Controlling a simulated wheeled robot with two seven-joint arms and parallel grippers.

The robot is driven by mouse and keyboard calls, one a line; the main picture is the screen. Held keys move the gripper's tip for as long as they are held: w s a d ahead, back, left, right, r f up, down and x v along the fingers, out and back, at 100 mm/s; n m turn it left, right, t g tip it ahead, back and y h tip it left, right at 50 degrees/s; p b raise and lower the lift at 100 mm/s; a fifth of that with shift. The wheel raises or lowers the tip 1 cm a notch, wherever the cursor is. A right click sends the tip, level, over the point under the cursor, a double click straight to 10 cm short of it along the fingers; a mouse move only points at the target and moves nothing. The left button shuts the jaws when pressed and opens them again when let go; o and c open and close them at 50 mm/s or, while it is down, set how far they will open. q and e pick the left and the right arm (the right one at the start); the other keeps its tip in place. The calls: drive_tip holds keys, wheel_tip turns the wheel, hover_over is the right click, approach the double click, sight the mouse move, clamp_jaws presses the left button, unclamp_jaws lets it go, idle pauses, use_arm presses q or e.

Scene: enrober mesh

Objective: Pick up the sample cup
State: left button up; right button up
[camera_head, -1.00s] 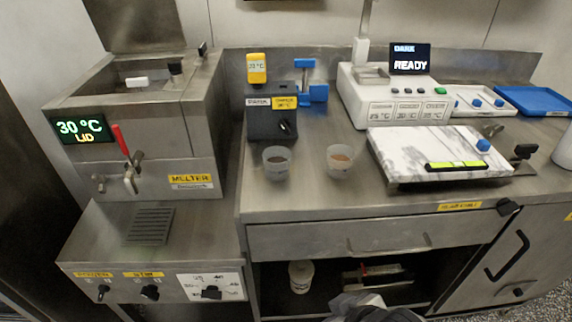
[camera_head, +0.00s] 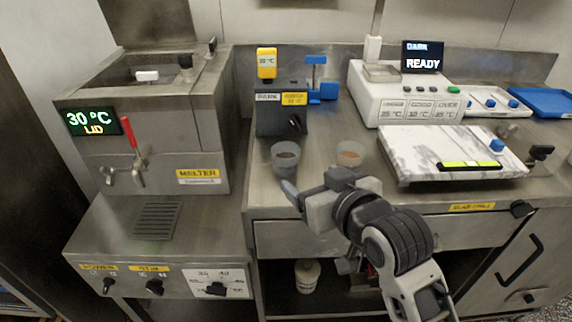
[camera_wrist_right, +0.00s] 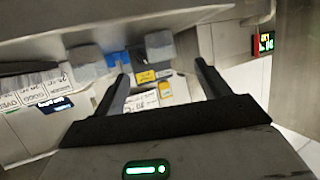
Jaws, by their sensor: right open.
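Two small translucent cups stand upright on the steel counter. The left cup (camera_head: 285,157) holds something dark, and the right cup (camera_head: 349,154) holds something light brown. I cannot tell which is the sample cup. My right gripper (camera_head: 308,190) is at the counter's front edge, just in front of the cups and apart from them. In the right wrist view my right gripper (camera_wrist_right: 162,78) has its fingers spread with nothing held between them. Both cups show beyond the fingers, the left cup (camera_wrist_right: 160,46) and the right cup (camera_wrist_right: 88,63). My left gripper is not in view.
A black box with a dial (camera_head: 281,118) stands behind the left cup. A white machine (camera_head: 405,98) and a marble slab (camera_head: 450,150) are to the right. The melter (camera_head: 150,125) is left. The drawer (camera_head: 285,235) is below the counter edge.

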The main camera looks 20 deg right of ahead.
sight(292, 166)
drive_tip(key=x, duration=1.3)
drive_tip(key=shift+s+f, duration=0.15)
drive_tip(key=shift+c, duration=0.2)
drive_tip(key=c, duration=1)
